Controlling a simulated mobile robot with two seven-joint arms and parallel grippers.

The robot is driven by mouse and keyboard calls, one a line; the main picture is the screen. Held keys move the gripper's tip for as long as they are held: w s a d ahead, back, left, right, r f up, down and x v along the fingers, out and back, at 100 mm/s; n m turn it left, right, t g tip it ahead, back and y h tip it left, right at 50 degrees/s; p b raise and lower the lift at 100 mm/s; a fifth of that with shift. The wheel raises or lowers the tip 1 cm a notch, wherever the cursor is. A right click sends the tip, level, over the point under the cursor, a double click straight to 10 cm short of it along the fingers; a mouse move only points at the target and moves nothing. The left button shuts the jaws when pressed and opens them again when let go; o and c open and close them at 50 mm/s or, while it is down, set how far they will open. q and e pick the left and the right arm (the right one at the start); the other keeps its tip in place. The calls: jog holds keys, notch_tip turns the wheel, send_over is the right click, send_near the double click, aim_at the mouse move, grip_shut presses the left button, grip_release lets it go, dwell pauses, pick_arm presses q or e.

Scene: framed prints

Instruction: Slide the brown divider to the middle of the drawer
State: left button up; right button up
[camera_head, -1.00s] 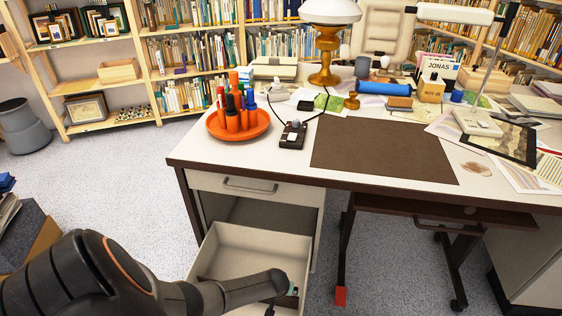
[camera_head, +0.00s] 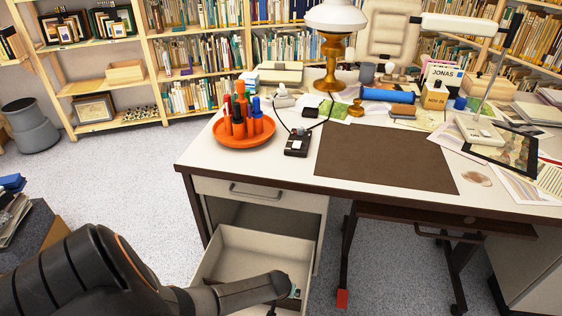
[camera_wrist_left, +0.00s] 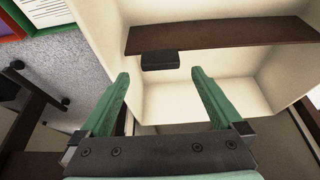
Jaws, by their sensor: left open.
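The open drawer (camera_head: 262,240) has cream walls and juts from the desk's left pedestal. It also fills the upper part of the left wrist view (camera_wrist_left: 235,92). The brown divider (camera_wrist_left: 225,34) spans the drawer in the left wrist view, with a small black block (camera_wrist_left: 160,60) against its side. My left gripper (camera_wrist_left: 160,73) has two green fingers, spread apart and empty. They point toward the divider, with the black block between their tips in the picture. My right gripper is not in view.
The desk (camera_head: 290,180) stands above the drawer, with a brown mat (camera_head: 385,158), an orange tray (camera_head: 243,140) of bottles and a lamp (camera_head: 332,50). A closed drawer front (camera_head: 257,191) sits above the open one.

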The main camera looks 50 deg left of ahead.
pick_arm(q)
jog(key=p+v, duration=0.4)
jog(key=v, duration=0.3)
jog(key=shift+s+r, duration=0.25)
jog(key=shift+d+r, duration=0.1)
